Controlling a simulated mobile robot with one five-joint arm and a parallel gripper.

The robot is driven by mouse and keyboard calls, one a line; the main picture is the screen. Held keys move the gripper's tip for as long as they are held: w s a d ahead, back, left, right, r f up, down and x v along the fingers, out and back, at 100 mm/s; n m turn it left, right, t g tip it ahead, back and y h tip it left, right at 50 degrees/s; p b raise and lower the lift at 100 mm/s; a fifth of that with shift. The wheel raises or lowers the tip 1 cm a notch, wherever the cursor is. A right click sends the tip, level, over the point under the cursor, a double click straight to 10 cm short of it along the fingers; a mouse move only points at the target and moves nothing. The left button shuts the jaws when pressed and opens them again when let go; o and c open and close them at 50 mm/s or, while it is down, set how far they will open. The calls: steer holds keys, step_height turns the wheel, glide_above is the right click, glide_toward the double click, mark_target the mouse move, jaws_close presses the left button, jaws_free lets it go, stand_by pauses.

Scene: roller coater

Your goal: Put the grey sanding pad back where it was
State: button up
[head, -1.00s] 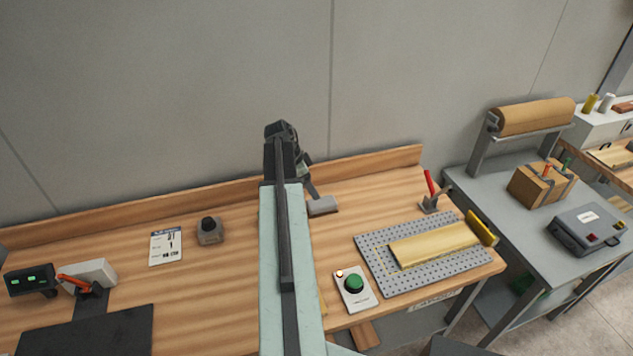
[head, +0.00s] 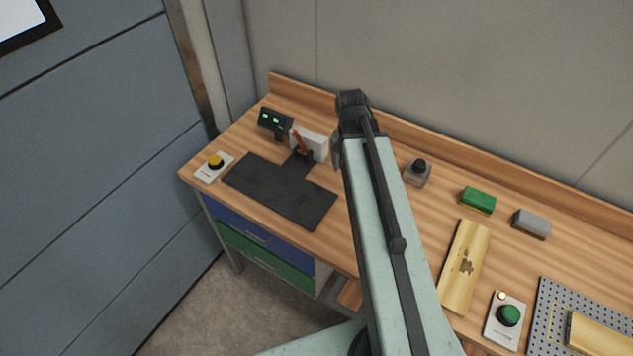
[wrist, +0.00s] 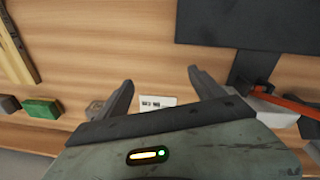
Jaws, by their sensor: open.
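The grey sanding pad (head: 531,223) lies flat on the wooden bench, to the right of a green pad (head: 478,200). At the left edge of the wrist view part of the grey pad (wrist: 8,104) shows beside the green pad (wrist: 41,108). My gripper (wrist: 160,82) is open and empty, with bench top between its fingers. It is well to the left of the grey pad in the head view, where my arm hides most of it.
A wooden board (head: 465,265) and a green-button box (head: 505,318) lie in front of the pads. A small card (wrist: 155,101) lies below my gripper.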

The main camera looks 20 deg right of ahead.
steer(key=s+a+n+y, duration=0.1)
steer(key=a+n, duration=0.6)
steer(key=a, duration=0.9)
steer(key=shift+s, duration=0.15)
